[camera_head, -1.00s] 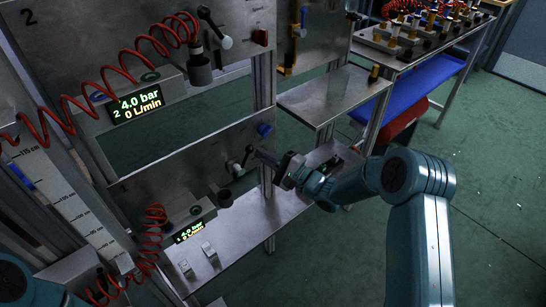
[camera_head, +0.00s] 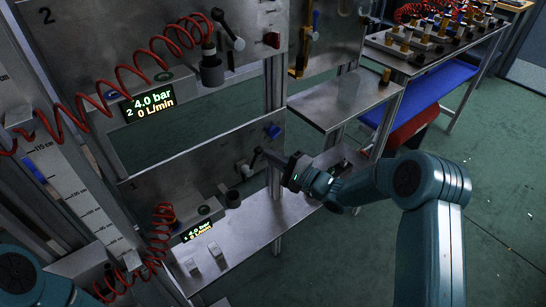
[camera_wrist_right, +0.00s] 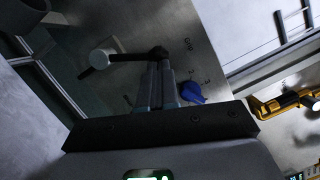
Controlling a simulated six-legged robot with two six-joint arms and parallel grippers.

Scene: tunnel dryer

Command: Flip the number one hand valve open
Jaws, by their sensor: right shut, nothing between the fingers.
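The number one hand valve is on the lower metal panel, with a pale round hub (camera_head: 246,170) and a dark lever rising from it up and to the right. In the right wrist view the pale hub (camera_wrist_right: 101,57) and the lever's black end (camera_wrist_right: 158,52) show beyond my fingers. My right gripper (camera_head: 264,154) is shut and empty, its fingertips at the lever's upper end. In the wrist view its two fingers (camera_wrist_right: 160,76) lie side by side just below that black end; I cannot tell whether they touch it. My left gripper is out of view.
A blue knob (camera_head: 273,130) sits on the panel right of the valve. A dark cup (camera_head: 232,197), a lit display (camera_head: 197,231) and a red coiled hose (camera_head: 160,245) are to the left. A metal shelf (camera_head: 262,222) runs below. A second, similar station is above.

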